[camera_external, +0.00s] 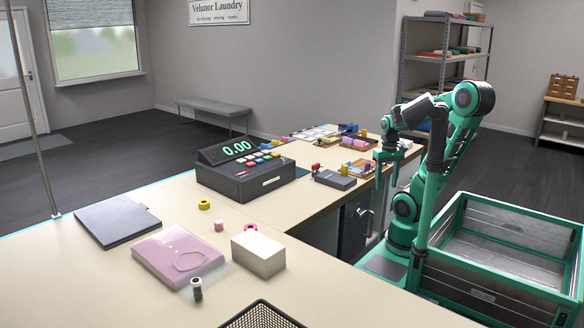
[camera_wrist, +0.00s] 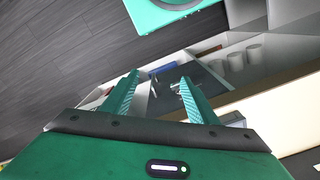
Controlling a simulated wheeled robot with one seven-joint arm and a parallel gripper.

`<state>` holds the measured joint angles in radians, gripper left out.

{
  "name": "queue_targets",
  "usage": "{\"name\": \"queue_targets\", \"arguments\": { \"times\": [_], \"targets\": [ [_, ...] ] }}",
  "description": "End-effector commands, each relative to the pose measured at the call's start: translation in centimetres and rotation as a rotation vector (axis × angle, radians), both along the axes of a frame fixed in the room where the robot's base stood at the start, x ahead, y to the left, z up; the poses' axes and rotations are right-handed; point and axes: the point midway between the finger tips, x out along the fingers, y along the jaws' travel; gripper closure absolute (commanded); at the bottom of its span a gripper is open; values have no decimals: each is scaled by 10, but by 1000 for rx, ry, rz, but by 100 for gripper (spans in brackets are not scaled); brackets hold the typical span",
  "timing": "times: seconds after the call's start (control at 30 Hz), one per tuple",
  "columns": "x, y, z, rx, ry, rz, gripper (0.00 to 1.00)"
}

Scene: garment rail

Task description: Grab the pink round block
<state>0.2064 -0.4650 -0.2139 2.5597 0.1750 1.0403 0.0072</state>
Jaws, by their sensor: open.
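A small pink round block (camera_external: 219,225) stands on the counter (camera_external: 160,203), in front of the cash register. A yellow ring-shaped piece (camera_external: 204,204) lies behind it, and a pink-red ring (camera_external: 250,227) lies to its right. My gripper (camera_external: 386,184) hangs at the counter's right edge, well to the right of the pink block and apart from it. In the wrist view my gripper (camera_wrist: 160,78) shows its two green fingers spread, with nothing between them. The pink block does not show in the wrist view.
A black cash register (camera_external: 245,178) stands behind the block. A white box (camera_external: 258,252), a pink folded garment in clear wrap (camera_external: 178,257) and a dark spool (camera_external: 196,289) are near it. A grey slab (camera_external: 117,220) lies left. A green-framed crate (camera_external: 500,235) is beside my arm.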

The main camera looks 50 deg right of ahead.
Motion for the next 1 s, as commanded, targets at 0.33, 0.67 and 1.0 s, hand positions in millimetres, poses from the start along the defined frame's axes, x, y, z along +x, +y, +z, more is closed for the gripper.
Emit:
{"name": "queue_targets", "arguments": {
  "times": [0.33,0.67,1.0],
  "targets": [
    [0,0,0,0,0,0,49],
    [-9,0,5,0,-11,1,53],
    [-11,0,77,-3,-20,-1,53]
  ]
}}
